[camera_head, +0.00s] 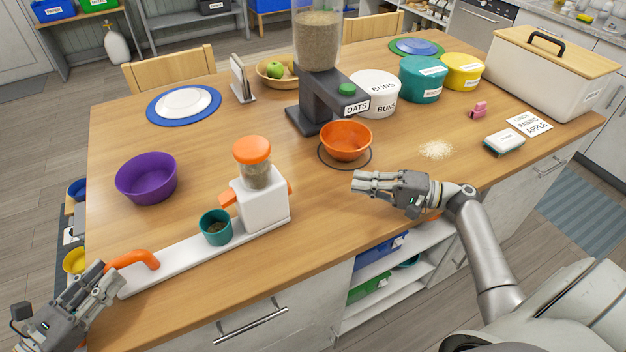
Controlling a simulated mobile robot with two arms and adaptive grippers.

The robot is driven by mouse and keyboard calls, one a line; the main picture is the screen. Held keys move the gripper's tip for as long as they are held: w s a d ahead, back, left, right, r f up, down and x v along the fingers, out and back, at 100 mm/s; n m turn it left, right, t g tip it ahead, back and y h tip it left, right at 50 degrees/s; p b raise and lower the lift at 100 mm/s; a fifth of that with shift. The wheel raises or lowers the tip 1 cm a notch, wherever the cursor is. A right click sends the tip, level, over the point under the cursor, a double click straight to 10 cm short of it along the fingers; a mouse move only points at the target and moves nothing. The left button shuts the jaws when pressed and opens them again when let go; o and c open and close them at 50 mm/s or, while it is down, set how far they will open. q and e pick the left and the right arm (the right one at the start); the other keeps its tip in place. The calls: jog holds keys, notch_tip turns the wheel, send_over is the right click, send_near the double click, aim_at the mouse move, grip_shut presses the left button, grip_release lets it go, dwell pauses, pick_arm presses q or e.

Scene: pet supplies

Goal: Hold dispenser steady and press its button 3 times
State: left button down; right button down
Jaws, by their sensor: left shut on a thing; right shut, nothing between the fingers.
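A small white dispenser (263,207) with an orange domed top (252,150) and a clear section of brown kibble stands on a long white base (180,260). Orange tabs stick out at its sides. A teal cup (215,228) with some brown contents stands on the base beside it. An orange handle (133,259) rises at the base's left end. My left gripper (112,283) is shut at that end; I cannot tell whether it grips the handle or the base edge. My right gripper (355,182) is shut and empty, above the table right of the dispenser.
A larger dark oats dispenser (327,93) with a green button (347,89) stands behind, with an orange bowl (346,142) below its spout. A purple bowl (147,178) is at left. Spilled oats (435,150) and a sponge-like block (504,143) lie at right.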

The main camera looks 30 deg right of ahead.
jog(key=x, duration=1)
jog(key=shift+w+a, duration=0.1)
jog(key=shift+a, duration=0.05)
jog(key=a, duration=0.2)
jog(key=shift+s+a, duration=0.25)
jog(key=shift+a, duration=0.6)
